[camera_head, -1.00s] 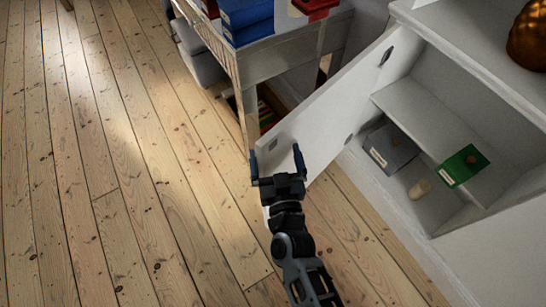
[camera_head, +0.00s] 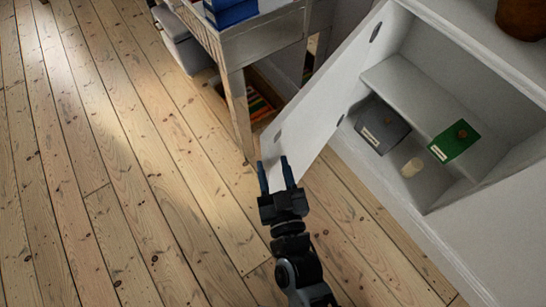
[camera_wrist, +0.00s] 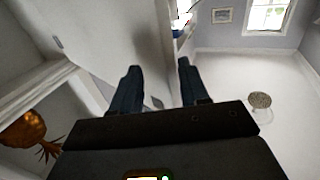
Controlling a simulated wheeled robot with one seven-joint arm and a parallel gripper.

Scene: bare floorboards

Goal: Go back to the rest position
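My gripper (camera_head: 276,174) is in the lower middle of the head view, in front of the open white cabinet door (camera_head: 325,92). Its two blue fingers stand apart with nothing between them. In the wrist view my gripper (camera_wrist: 158,85) also shows a gap between the fingers, with the white door (camera_wrist: 95,35) behind and to the left. I cannot tell whether a finger touches the door.
A wooden table (camera_head: 262,45) with blue items (camera_head: 230,10) stands behind the door. Floorboards at left are clear.

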